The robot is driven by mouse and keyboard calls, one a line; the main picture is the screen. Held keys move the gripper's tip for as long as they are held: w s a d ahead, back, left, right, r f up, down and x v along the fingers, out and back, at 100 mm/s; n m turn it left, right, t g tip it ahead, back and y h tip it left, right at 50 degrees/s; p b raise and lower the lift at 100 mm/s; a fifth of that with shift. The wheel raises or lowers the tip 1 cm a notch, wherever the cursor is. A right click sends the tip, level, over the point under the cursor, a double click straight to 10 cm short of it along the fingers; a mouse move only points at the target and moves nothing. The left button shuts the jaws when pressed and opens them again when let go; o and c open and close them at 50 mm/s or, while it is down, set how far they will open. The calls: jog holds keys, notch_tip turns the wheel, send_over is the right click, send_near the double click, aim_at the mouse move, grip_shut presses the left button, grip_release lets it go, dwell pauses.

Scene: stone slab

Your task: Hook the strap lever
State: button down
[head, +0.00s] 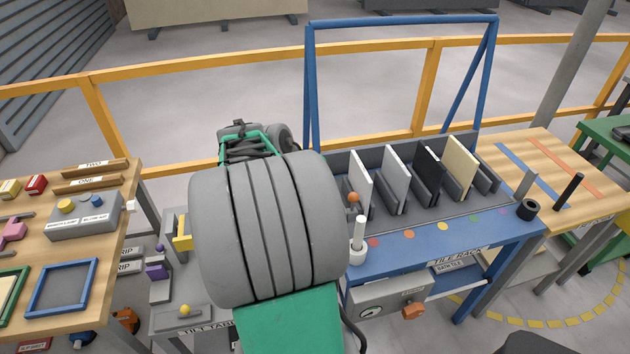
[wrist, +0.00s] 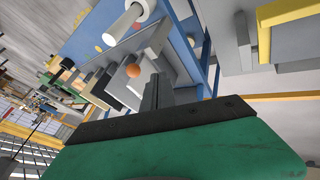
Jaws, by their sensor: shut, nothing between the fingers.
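A lever with an orange ball knob (head: 353,197) stands at the left end of the blue tile rack (head: 430,235). No readable label marks it as the strap lever, and I see no clear strap. The orange knob also shows in the wrist view (wrist: 133,70), just left of my gripper (wrist: 156,92) in the picture. My gripper's fingers are together and empty; I cannot tell their distance from the knob. In the head view my own grey and green arm covers the area left of the rack, and the fingers are not clearly visible there.
A white post (head: 359,234) stands in front of the knob. Upright tiles (head: 396,175) fill the rack, under a blue frame (head: 400,22). A yellow handle (head: 183,232) and purple piece (head: 157,271) lie left of my arm. A yellow railing (head: 380,51) runs behind.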

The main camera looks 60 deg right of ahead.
aim_at(352, 207)
jog(key=s+d+f, duration=0.1)
jog(key=s+d+f+p, duration=0.1)
jog(key=s+d, duration=0.1)
jog(key=shift+s+d+f, duration=0.2)
jog(key=shift+s+f, duration=0.1)
jog(key=shift+f, duration=0.05)
